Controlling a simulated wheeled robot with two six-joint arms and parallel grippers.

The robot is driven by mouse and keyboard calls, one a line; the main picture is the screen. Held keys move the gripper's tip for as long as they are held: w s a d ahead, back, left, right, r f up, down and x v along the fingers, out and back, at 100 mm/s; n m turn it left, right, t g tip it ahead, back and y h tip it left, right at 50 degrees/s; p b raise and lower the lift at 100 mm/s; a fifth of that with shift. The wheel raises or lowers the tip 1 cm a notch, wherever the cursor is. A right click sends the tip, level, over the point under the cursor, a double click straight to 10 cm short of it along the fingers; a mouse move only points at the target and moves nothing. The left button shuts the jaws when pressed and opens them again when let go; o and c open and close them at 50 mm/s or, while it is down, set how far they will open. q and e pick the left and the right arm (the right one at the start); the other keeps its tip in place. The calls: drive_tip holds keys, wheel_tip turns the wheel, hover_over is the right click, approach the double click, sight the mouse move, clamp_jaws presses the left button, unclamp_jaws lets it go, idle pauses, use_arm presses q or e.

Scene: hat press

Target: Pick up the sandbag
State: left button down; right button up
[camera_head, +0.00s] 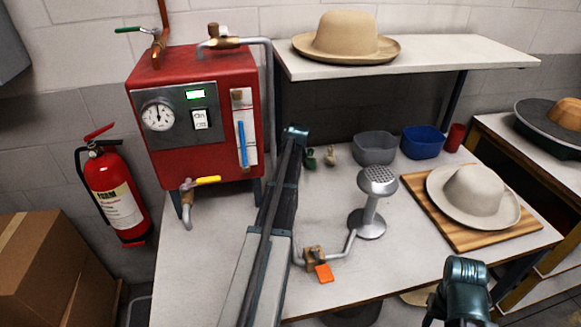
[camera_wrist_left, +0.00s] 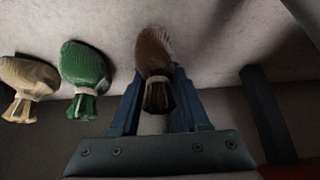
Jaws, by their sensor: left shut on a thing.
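A dark brown sandbag (camera_wrist_left: 153,50) with a tied neck is between the fingers of my left gripper (camera_wrist_left: 159,100) in the left wrist view. The gripper is shut on it around the neck. A green sandbag (camera_wrist_left: 84,66) and a beige sandbag (camera_wrist_left: 30,75) lie beside it to the left. In the head view the green bag (camera_head: 310,158) and beige bag (camera_head: 331,155) show just right of my left arm. There the brown bag and the left fingertips are hidden behind that arm. Part of my right arm shows at bottom right; its gripper is out of view.
A red steam boiler (camera_head: 205,82) stands left of my arm. A grey bowl (camera_head: 375,149), blue bowl (camera_head: 423,143) and red cup (camera_head: 455,137) stand at the back. A steamer head (camera_head: 378,182) and a light hat (camera_head: 474,192) on a wooden board (camera_head: 448,232) are further right.

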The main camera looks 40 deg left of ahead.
idle(0.3)
use_arm(q)
drive_tip(key=shift+r+p, duration=0.85)
wheel_tip(320, 180, up, 2)
drive_tip(key=shift+r+p, duration=0.1)
drive_tip(key=shift+p, duration=1.05)
drive_tip(key=s+d, duration=0.2)
drive_tip(key=d, duration=0.3)
drive_tip(key=s+d, duration=0.2)
drive_tip(key=d, duration=0.2)
drive_tip(key=s+d+r+p, duration=0.1)
drive_tip(key=s+d, duration=0.1)
drive_tip(key=d, duration=0.3)
drive_tip(key=shift+s+d, duration=0.2)
drive_tip(key=shift+d, duration=0.15)
